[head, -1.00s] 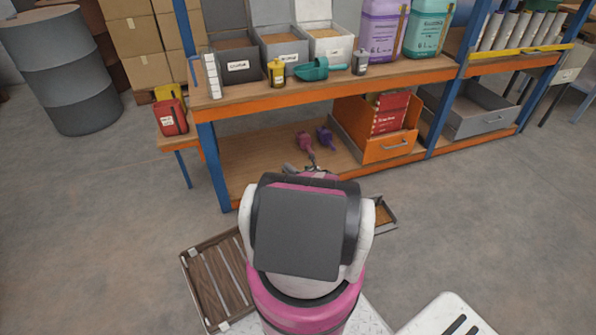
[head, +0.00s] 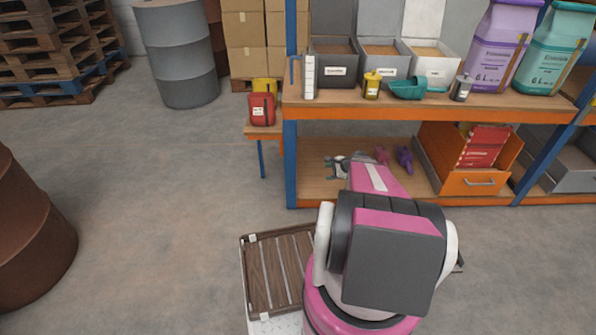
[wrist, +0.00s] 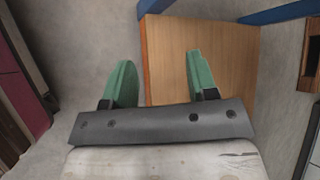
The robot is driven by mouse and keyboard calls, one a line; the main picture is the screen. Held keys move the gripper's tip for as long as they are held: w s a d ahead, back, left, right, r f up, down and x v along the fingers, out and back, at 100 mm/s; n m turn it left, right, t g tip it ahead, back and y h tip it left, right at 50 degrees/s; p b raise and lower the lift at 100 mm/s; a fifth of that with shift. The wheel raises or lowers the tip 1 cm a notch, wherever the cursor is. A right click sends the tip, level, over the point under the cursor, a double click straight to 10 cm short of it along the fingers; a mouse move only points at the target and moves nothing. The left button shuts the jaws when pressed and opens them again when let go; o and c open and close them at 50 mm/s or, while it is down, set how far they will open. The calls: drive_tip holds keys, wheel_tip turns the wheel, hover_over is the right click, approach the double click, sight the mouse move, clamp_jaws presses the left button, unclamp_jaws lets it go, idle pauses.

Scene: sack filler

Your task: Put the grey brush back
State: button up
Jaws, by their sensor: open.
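I cannot make out a grey brush in any view. My gripper (head: 340,166) is over the left end of the rack's lower shelf (head: 310,185), left of a small pink thing (head: 382,155) and a purple thing (head: 404,158) lying there. In the wrist view my gripper (wrist: 158,68) has its two green fingers wide apart, with nothing between them. A bare wooden board (wrist: 225,60) lies below the right finger, and grey floor shows below the left one. My arm hides part of the lower shelf.
The upper shelf (head: 330,108) holds bins, a yellow bottle (head: 372,86), a teal scoop (head: 408,88) and large bags. An orange drawer (head: 480,182) stands open at right. Red and yellow canisters (head: 262,108) stand on a side ledge.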

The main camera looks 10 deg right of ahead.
drive_tip(key=s+a+r+n+g+h, duration=0.6)
drive_tip(key=s+a+r+n+h, duration=0.1)
drive_tip(key=s+a+r+n, duration=0.8)
drive_tip(key=a+r+n, duration=0.2)
drive_tip(key=a+r, duration=0.1)
drive_tip(key=a, duration=0.1)
drive_tip(key=shift+r+n, duration=0.2)
drive_tip(key=shift+n, duration=0.1)
